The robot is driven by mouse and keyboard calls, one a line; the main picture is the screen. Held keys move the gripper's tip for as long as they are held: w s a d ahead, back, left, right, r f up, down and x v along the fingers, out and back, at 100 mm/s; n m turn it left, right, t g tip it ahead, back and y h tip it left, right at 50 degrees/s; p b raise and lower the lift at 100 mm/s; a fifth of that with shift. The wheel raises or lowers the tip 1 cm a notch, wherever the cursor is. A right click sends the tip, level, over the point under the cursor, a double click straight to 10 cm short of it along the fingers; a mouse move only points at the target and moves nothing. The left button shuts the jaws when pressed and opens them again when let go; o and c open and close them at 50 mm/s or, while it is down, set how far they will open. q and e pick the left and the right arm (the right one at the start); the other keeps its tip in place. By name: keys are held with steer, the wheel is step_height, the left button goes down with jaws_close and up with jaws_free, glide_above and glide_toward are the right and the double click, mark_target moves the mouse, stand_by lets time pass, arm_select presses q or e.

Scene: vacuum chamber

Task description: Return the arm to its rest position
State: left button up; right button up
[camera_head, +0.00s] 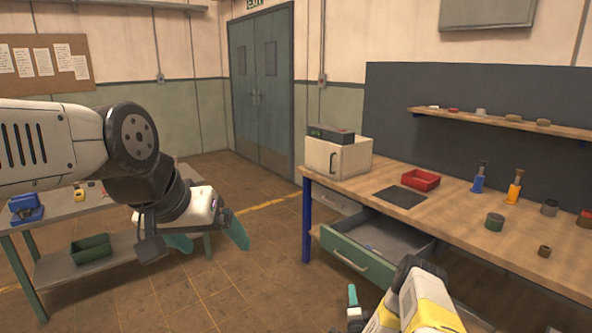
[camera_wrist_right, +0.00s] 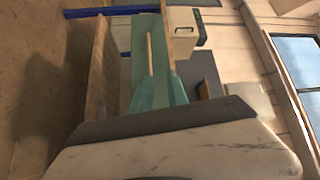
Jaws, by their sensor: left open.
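My left arm reaches in from the left in the head view. Its gripper (camera_head: 209,238) hangs in the air over the floor, with its two teal fingers spread apart and nothing between them. My right gripper (camera_head: 353,296) is low at the bottom of the head view, in front of the open drawer (camera_head: 362,262). One teal finger points up there; the rest is hidden or cut off. In the right wrist view, teal fingers (camera_wrist_right: 152,92) show close together, and their gap is not clear. I see no object in them.
The wooden workbench (camera_head: 450,215) on the right holds a white box (camera_head: 338,156), a red tray (camera_head: 421,180) and small parts. Its green-fronted drawer sticks out near my right arm. A side table (camera_head: 70,213) with a green bin (camera_head: 91,249) stands left. Floor between is clear.

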steer(key=w+r+n+g+y, duration=0.1)
steer(key=w+r+n+g, duration=0.3)
steer(key=r, duration=0.6)
steer(key=w+r+n+t+y, duration=0.1)
steer(key=w+r+n+y, duration=0.15)
steer(key=w+r, duration=0.55)
steer(key=s+a+r+n+g, duration=0.15)
steer(key=s+r, duration=0.25)
steer(key=r, duration=0.6)
steer(key=s+a+r+n+g, duration=0.1)
steer(key=s+r+n+g, duration=0.15)
steer(key=r, duration=0.75)
steer(key=s+a+r+n+g, duration=0.1)
steer(key=s+r+n, duration=0.1)
steer(key=s+r, duration=0.55)
steer(key=s+a+r+n+g, duration=0.1)
steer(key=s+r, duration=0.3)
steer(key=s, duration=0.7)
steer(key=s+a+n+g, duration=0.2)
steer(key=s+n+g, duration=0.1)
steer(key=s, duration=2.1)
steer(key=shift+s+r+n+g, duration=0.3)
steer(key=shift+r+n+g, duration=0.05)
steer(key=shift+r+g, duration=0.1)
